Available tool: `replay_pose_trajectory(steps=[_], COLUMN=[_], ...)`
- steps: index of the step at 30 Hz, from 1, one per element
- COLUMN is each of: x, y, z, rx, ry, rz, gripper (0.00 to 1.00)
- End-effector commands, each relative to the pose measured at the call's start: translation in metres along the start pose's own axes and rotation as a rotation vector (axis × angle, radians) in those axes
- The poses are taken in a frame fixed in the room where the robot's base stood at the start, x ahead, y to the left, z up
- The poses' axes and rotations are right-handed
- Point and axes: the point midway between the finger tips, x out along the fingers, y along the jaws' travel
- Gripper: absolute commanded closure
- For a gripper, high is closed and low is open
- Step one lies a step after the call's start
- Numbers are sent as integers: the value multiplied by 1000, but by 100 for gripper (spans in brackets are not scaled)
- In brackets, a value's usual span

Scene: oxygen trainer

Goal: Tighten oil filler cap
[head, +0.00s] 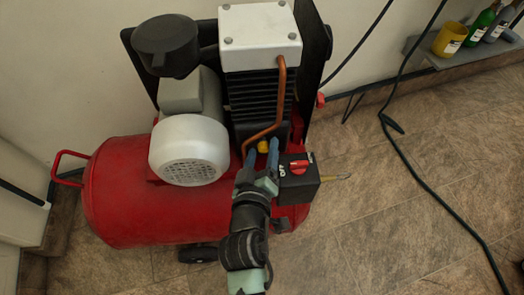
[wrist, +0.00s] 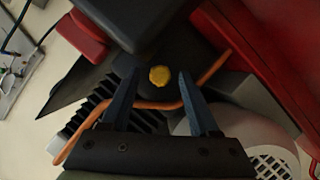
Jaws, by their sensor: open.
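The yellow oil filler cap (wrist: 159,76) sits on the dark lower body of the compressor pump. In the wrist view it lies between and just beyond the tips of my open gripper (wrist: 154,80). In the head view the cap (head: 263,146) shows as a small yellow spot just past the blue fingers of my gripper (head: 263,155). The fingers stand apart with nothing held between them. I cannot tell how tight the cap is.
A copper pipe (head: 282,95) runs down close to the cap. A black switch box with a red knob (head: 299,166) is just right of my gripper. The white motor cover (head: 190,150) and red tank (head: 120,205) are at left. A cable (head: 425,175) crosses the floor.

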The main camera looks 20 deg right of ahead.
Motion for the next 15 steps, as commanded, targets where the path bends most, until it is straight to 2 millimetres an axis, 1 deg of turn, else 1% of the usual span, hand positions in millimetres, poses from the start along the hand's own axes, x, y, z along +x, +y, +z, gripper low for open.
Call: replay_pose_trajectory(steps=[6, 8, 12, 14, 15], x=[0, 0, 0, 0, 0], y=[0, 0, 0, 0, 0], z=[0, 0, 0, 0, 0], rx=[0, 0, 0, 0, 0], ry=[0, 0, 0, 0, 0], rz=[0, 0, 0, 0, 0], gripper=[38, 48, 73, 84, 91])
